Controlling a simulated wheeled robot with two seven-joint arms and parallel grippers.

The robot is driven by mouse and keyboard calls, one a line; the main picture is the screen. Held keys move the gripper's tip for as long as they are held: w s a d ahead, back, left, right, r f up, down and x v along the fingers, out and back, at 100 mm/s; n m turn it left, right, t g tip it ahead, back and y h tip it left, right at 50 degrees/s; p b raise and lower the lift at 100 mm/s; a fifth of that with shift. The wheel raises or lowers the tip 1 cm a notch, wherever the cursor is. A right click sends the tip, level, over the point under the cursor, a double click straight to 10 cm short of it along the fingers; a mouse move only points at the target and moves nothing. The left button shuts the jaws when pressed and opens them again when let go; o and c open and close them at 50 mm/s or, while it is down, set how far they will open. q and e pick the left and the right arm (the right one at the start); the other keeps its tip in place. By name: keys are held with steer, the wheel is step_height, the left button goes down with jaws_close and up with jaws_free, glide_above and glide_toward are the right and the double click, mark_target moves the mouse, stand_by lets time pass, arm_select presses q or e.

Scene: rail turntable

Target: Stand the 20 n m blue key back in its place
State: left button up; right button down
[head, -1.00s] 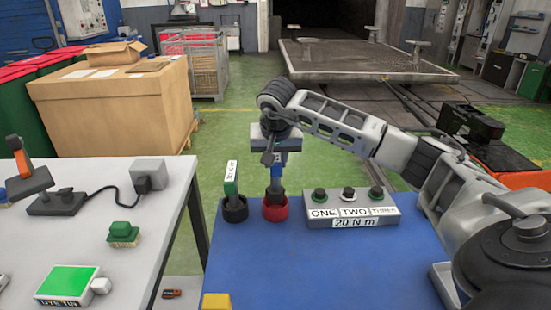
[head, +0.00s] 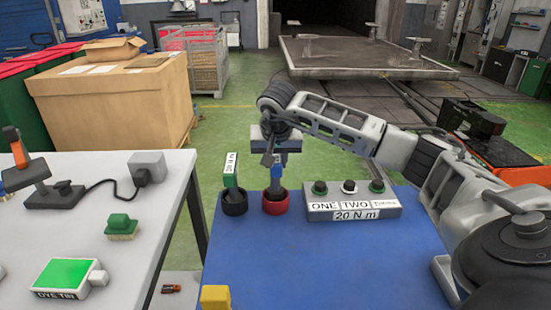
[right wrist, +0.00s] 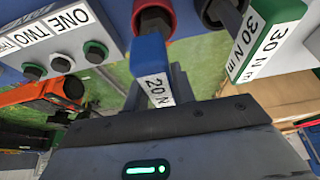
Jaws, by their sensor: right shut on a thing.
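The blue key (head: 277,178), labelled 20 N in the right wrist view (right wrist: 150,58), stands about upright over the red-rimmed socket (head: 275,206). Its lower end is down at or inside the red rim (right wrist: 172,22); how deep it sits is hidden. My right gripper (head: 275,152) is shut on the key's top from above. In the right wrist view, the fingers (right wrist: 158,95) lie either side of it. My left gripper is not in view.
A green 30 N m key (head: 231,170) stands in a black socket (head: 235,208) just left. A button box (head: 354,201) labelled ONE, TWO, THREE and 20 N m is on the right. The blue table (head: 330,265) is clear in front, apart from a yellow block (head: 215,297).

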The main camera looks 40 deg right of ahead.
steer(key=shift+f+b, duration=0.7)
steer(key=shift+f, duration=0.45)
steer(key=c, duration=1.1)
jaws_free()
steer(key=v, duration=1.6)
steer(key=shift+b, duration=0.3)
